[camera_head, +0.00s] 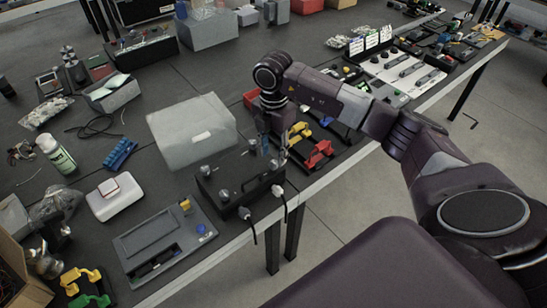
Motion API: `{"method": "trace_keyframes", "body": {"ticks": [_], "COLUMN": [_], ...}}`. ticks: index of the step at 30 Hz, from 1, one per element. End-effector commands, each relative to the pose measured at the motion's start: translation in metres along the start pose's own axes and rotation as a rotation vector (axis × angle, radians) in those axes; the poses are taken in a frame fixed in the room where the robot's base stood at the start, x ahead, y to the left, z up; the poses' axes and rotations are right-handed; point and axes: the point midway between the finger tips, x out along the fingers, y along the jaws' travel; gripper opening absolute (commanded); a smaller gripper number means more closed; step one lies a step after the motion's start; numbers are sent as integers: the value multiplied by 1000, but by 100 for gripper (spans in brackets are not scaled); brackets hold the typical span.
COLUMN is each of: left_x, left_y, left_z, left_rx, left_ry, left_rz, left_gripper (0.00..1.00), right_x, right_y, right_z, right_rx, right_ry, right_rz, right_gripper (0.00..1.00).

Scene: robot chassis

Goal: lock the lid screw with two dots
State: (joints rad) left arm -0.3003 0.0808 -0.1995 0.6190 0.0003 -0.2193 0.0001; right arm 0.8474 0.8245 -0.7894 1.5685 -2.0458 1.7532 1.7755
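The black chassis box (228,205) sits near the table's front edge, with several silvery screw knobs on its lid and cables at its front. One knob (224,195) shows at the lid's front left. The dots on the screws are too small to make out. My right gripper (272,152) points down at the far right part of the lid. Its fingers are small and dark, and I cannot tell whether they are open, shut or touching a screw. My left gripper is not in view.
A grey lidded box (192,135) stands just behind the chassis. A grey tray (160,245) lies to its left. Red and yellow clamps (318,153) lie to the right, near my arm. A white case (115,196) and a spray can (56,155) stand further left.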

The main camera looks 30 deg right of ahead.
Motion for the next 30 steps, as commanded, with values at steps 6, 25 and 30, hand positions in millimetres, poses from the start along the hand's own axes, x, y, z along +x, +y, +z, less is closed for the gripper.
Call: {"method": "trace_keyframes", "body": {"ticks": [6,25,30], "left_x": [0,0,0], "left_y": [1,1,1], "left_z": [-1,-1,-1], "left_rx": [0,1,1], "left_ry": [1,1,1], "left_rz": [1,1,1], "left_gripper": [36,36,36], "right_x": [-50,-90,-90], "right_y": [2,0,0], "right_z": [0,0,0], "right_rx": [1,1,1], "right_ry": [-1,0,0], "right_rz": [5,0,0], "right_gripper": [36,36,36]}}
